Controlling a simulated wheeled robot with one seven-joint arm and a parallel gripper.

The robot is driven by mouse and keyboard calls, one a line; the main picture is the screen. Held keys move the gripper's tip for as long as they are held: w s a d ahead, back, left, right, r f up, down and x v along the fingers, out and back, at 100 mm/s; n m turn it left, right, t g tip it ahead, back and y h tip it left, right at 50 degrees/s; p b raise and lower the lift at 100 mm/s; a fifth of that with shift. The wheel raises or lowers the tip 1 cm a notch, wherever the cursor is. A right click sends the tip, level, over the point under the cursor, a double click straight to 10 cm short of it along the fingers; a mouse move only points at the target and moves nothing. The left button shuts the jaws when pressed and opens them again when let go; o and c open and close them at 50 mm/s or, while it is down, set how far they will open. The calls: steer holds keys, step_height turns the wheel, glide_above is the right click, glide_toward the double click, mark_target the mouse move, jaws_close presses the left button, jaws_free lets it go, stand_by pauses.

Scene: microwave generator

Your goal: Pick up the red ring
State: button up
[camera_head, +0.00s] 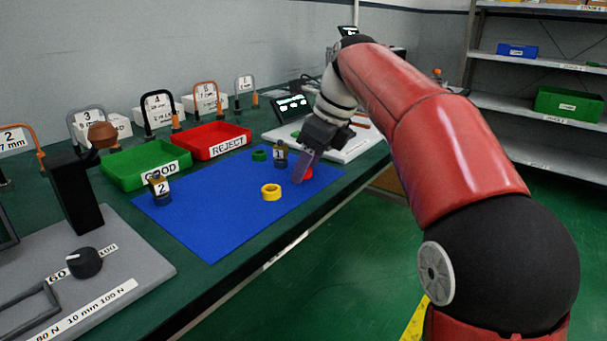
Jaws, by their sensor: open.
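The red ring (308,174) lies on the blue mat (215,222) near its right edge, partly hidden behind my gripper's fingers. My gripper (299,178) points down at the ring from above and slightly to its left in the picture. Its translucent fingers are open. Whether the fingers stand around the ring or just beside it cannot be told from this view.
A yellow ring (271,192), a green ring (260,155) and dark pieces labelled 1 (280,156) and 2 (160,188) stand on the mat. Behind are a green GOOD tray (121,161) and red REJECT tray (198,134). A white board (352,148) lies behind the gripper.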

steer(key=c, duration=1)
steer(key=shift+r, duration=0.1)
